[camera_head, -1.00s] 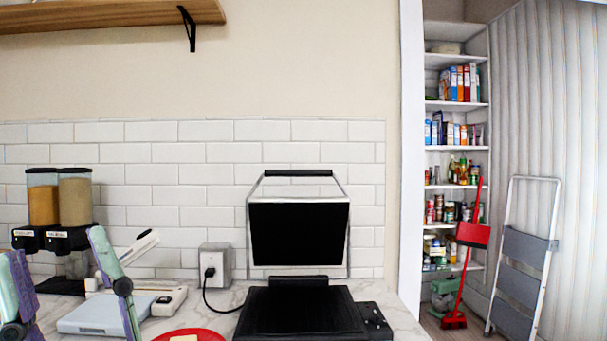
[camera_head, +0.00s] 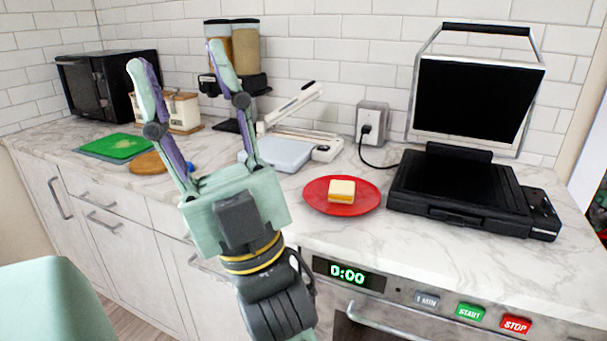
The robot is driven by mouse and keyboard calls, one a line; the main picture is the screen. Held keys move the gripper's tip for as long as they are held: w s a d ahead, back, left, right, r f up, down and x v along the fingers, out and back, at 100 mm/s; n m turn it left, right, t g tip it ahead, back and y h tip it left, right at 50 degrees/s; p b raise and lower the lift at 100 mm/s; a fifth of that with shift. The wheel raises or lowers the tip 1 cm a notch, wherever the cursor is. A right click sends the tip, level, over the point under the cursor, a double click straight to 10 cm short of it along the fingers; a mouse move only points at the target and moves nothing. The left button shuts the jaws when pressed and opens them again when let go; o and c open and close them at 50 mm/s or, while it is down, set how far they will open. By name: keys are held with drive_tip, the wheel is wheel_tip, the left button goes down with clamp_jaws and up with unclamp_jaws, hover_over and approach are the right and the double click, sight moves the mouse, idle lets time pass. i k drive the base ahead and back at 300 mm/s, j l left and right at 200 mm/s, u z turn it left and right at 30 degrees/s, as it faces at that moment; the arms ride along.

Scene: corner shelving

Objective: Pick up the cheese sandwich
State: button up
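The cheese sandwich (camera_head: 341,190) is a small pale square with a yellow-orange layer. It lies on a red plate (camera_head: 318,203) on the marble counter, left of the black press grill. My gripper (camera_head: 178,72) is raised to the left of the plate, with its two green and purple fingers spread wide and pointing up. Nothing is between the fingers. The gripper is apart from the sandwich, and the sandwich is fully visible.
The open press grill (camera_head: 455,190) stands right of the plate. A white slicer (camera_head: 285,152), dispensers (camera_head: 245,48), a green board (camera_head: 118,147) and a black microwave (camera_head: 105,85) stand on the counter (camera_head: 390,245). Below are drawers and an oven (camera_head: 347,274). Counter in front of the plate is clear.

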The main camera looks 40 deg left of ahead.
sight(340, 192)
drive_tip(key=u, duration=1.05)
